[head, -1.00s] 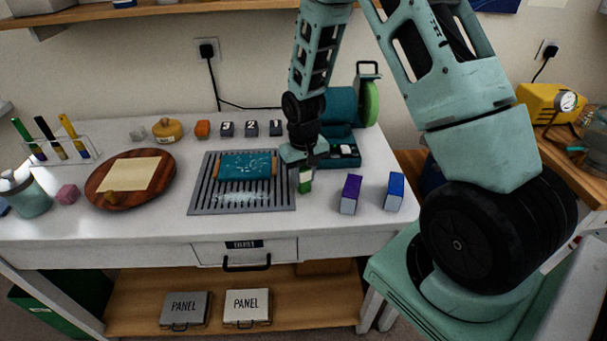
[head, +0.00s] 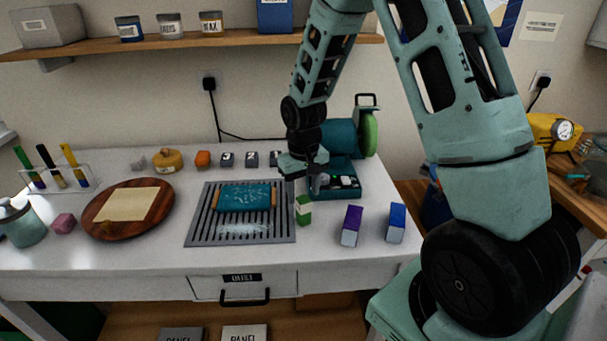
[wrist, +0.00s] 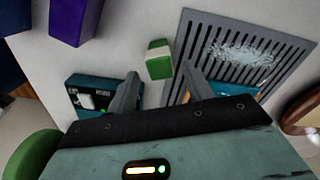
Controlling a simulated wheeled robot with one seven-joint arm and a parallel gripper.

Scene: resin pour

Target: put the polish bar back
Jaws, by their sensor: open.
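A small green-and-white bar (head: 303,211), which I take for the polish bar, stands on the white bench just right of the slotted grey rack (head: 194,233). In the wrist view the bar (wrist: 159,60) lies beyond the gap between my fingertips, apart from both. My gripper (head: 310,187) is open and empty, above and slightly behind the bar in the head view; its spread fingers also show in the wrist view (wrist: 161,76). A purple-and-white bar (head: 351,226) and a blue-and-white bar (head: 396,222) stand to the right.
A teal machine with a green wheel (head: 370,134) stands behind my gripper, its base (head: 346,190) close on the right. A teal piece (head: 243,196) lies on the rack. A round wooden board (head: 160,213) is at left. The bench front right of the rack has free room.

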